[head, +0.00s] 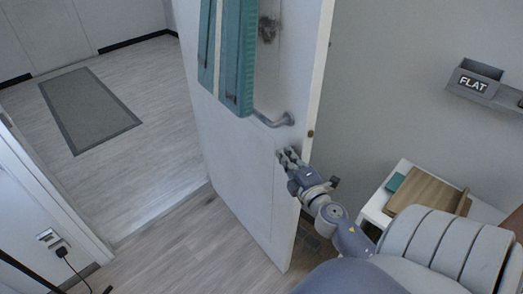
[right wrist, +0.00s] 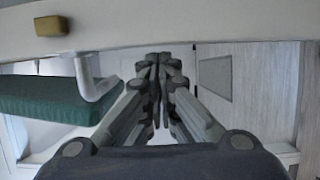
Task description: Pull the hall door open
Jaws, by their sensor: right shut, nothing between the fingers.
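The white hall door (head: 262,165) stands ajar, swung away from its frame, with the doorway open to its left. Its grey lever handle (head: 275,119) is on the door face near the free edge; it also shows in the right wrist view (right wrist: 97,80). My right gripper (head: 287,154) is just below the handle at the door's free edge, apart from the handle. In the right wrist view its fingers (right wrist: 158,72) are together and hold nothing. Whether they touch the door is unclear. My left gripper is not in view.
Teal panels (head: 236,60) hang on the door above the handle. A grey mat (head: 88,108) lies on the floor beyond the doorway. A white side table (head: 375,206) with a wooden board (head: 425,197) stands right of my right arm. A grey wall shelf (head: 485,93) is at upper right.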

